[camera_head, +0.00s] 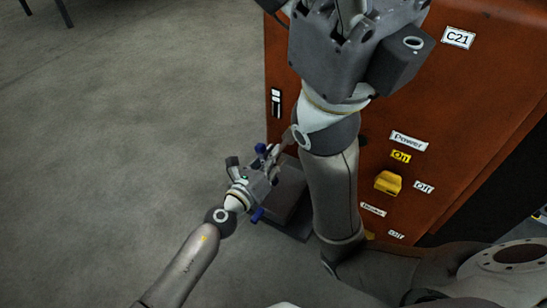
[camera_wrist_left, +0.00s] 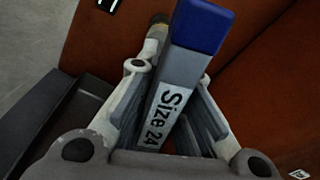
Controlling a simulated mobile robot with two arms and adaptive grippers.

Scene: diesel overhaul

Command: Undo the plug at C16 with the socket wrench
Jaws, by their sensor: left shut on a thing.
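My left gripper (camera_head: 270,163) is low beside the orange cabinet. It is shut on the socket wrench, a grey bar with blue ends (camera_head: 258,214). In the left wrist view the wrench (camera_wrist_left: 178,90) lies between the fingers, with its "Size 24" label and one blue end towards the camera. No C16 label is readable. My right gripper (camera_head: 360,45) is large at the top of the head view; its fingertips cannot be made out.
A dark grey box-like thing (camera_head: 291,211) stands at the cabinet's foot, next to my left gripper. Bare concrete floor (camera_head: 130,120) lies to the left.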

